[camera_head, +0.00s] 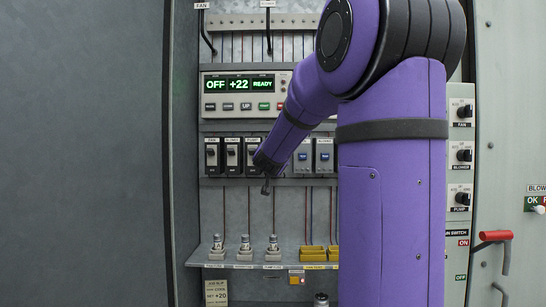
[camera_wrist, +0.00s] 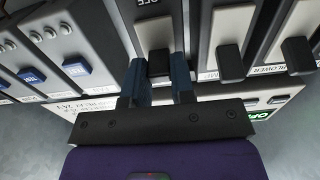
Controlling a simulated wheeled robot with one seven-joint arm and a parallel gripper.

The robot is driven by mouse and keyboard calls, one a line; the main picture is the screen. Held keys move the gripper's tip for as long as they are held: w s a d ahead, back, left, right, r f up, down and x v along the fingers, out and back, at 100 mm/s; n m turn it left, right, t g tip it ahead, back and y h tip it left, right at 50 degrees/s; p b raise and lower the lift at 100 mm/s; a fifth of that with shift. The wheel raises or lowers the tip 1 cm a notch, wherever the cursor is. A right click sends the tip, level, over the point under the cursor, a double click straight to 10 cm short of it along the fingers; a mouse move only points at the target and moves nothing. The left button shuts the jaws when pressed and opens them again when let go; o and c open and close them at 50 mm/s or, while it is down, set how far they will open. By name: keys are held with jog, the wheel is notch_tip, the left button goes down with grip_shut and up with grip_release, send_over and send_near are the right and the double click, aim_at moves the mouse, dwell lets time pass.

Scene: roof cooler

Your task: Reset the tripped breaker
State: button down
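A row of breakers has black levers in white faces: FAN (camera_head: 212,154), BLOWER (camera_head: 232,154) and PUMP (camera_head: 252,146), left to right. My gripper (camera_head: 266,188) is at the lower right of the PUMP breaker in the head view, and my arm partly covers that breaker. In the wrist view, my gripper's two blue fingers (camera_wrist: 159,80) stand apart on either side of one black lever (camera_wrist: 160,63), on a breaker face with OFF printed at its top. I cannot tell whether they touch it. Two more levers (camera_wrist: 231,65) (camera_wrist: 298,55) show to its right.
Modules with blue buttons (camera_head: 302,156) stand right of the breakers. A display panel (camera_head: 240,85) above reads OFF, +22, READY. A shelf (camera_head: 250,266) with several small fittings is below. Rotary switches (camera_head: 462,112) and a red-handled lever (camera_head: 495,236) are at the right.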

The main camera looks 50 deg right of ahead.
jog(key=shift+d+r+g+y, duration=0.15)
jog(key=shift+r+g+y, duration=0.15)
jog(key=shift+g+y, duration=0.45)
jog(key=shift+r+y, duration=0.15)
jog(key=shift+y, duration=0.1)
dwell(0.4)
jog(key=c, duration=1)
grip_release()
jog(key=shift+o, duration=0.2)
jog(key=v, duration=1)
jog(key=shift+s+a, duration=0.2)
jog(key=shift+a, duration=0.15)
jog(key=shift+r, duration=0.15)
